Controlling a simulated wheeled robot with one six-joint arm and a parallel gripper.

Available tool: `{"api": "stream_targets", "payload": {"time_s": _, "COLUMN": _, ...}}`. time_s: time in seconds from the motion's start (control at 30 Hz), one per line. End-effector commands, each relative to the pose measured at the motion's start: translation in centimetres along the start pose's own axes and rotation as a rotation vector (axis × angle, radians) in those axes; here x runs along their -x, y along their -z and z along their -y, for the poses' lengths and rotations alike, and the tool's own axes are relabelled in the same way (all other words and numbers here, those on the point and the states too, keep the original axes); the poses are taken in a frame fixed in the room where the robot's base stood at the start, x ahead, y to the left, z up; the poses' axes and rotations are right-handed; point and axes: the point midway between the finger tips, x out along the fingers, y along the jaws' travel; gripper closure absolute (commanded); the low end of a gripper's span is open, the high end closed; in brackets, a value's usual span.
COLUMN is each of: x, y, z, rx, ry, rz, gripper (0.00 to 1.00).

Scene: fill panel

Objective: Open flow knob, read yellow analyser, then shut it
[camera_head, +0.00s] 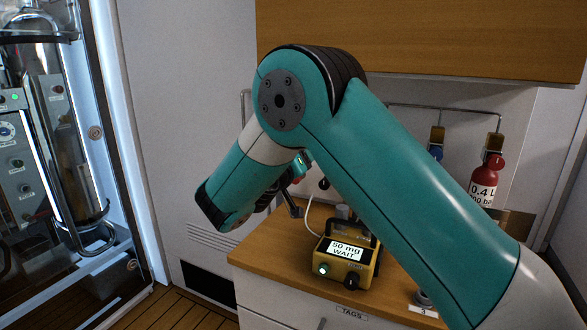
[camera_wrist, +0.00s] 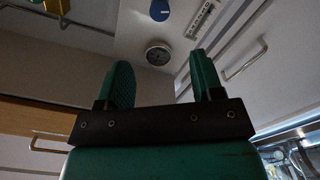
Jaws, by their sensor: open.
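The yellow analyser (camera_head: 371,268) stands on the wooden counter in the head view. Its lit screen reads "50 mg WAIT", with a green lit button and a dark knob on its front. My gripper (camera_wrist: 163,72) is open and empty in the wrist view, its two green fingers apart. Beyond the fingers, a blue knob (camera_wrist: 159,10) is on the pale panel, above a round gauge (camera_wrist: 158,53). I cannot tell for certain that this is the flow knob. In the head view my arm hides most of the gripper and the panel behind it.
The wooden counter (camera_head: 285,262) has a drawer labelled "TAGS". A red cylinder (camera_head: 487,180) marked 0.4 L hangs on the right wall, with a blue one (camera_head: 436,152) beside it. A wooden cabinet (camera_head: 430,35) overhangs the back. Metal equipment stands at left behind a frame.

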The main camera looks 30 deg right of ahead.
Motion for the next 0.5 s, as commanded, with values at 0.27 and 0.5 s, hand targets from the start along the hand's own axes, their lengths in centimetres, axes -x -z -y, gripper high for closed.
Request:
{"api": "stream_targets", "payload": {"time_s": 0.27, "x": 1.8, "y": -0.4, "z": 0.3, "rx": -0.006, "ry": -0.003, "rz": 0.000, "gripper": 0.39}}
{"api": "stream_targets", "payload": {"time_s": 0.5, "x": 2.3, "y": -0.1, "z": 0.0, "rx": -0.003, "ry": -0.003, "rz": 0.001, "gripper": 0.39}}
